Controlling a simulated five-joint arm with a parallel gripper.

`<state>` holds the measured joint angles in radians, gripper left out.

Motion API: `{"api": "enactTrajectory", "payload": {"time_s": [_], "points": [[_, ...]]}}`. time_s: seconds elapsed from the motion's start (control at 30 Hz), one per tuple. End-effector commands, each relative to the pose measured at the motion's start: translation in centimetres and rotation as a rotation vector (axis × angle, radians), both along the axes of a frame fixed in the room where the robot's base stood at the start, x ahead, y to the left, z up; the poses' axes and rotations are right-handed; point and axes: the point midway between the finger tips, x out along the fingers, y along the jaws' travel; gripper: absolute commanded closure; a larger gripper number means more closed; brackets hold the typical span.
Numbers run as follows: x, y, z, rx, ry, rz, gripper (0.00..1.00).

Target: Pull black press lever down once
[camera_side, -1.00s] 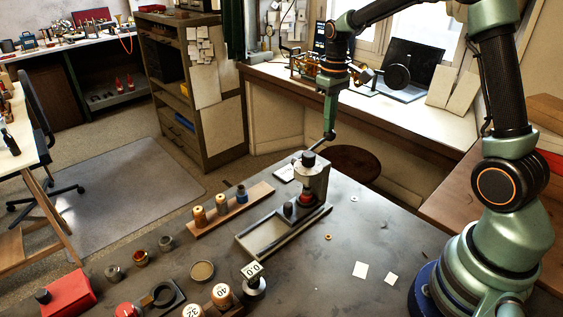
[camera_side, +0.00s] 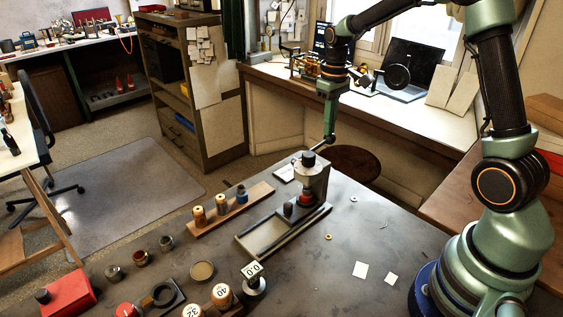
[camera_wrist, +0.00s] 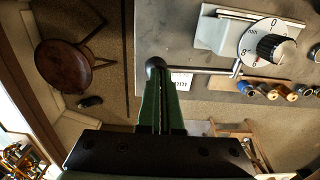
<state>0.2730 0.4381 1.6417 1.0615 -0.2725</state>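The press (camera_side: 318,182) stands on the dark bench in the side view. In the wrist view the lever rod (camera_wrist: 205,70) runs from the press side to the knob (camera_wrist: 155,65). My gripper (camera_side: 330,130) is right above the knob, its fingers pointing down. In the wrist view the green fingers (camera_wrist: 160,88) lie close together with a thin gap, and the knob shows at their tips. They seem to touch it, not wrap around it.
A wooden strip with several small pots (camera_side: 222,208) lies left of the press. A numbered dial (camera_wrist: 270,45) tops the press in the wrist view. White paper squares (camera_side: 361,269) and small washers lie on the bench at right. A round stool (camera_side: 354,163) stands behind the bench.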

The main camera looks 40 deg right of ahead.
Motion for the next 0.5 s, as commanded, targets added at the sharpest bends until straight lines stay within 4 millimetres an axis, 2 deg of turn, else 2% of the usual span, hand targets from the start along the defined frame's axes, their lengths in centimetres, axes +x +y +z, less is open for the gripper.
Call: {"api": "enactTrajectory", "payload": {"time_s": [0.5], "points": [[-0.06, -0.08, -0.81, 0.001, 0.002, 0.000, 1.00]]}}
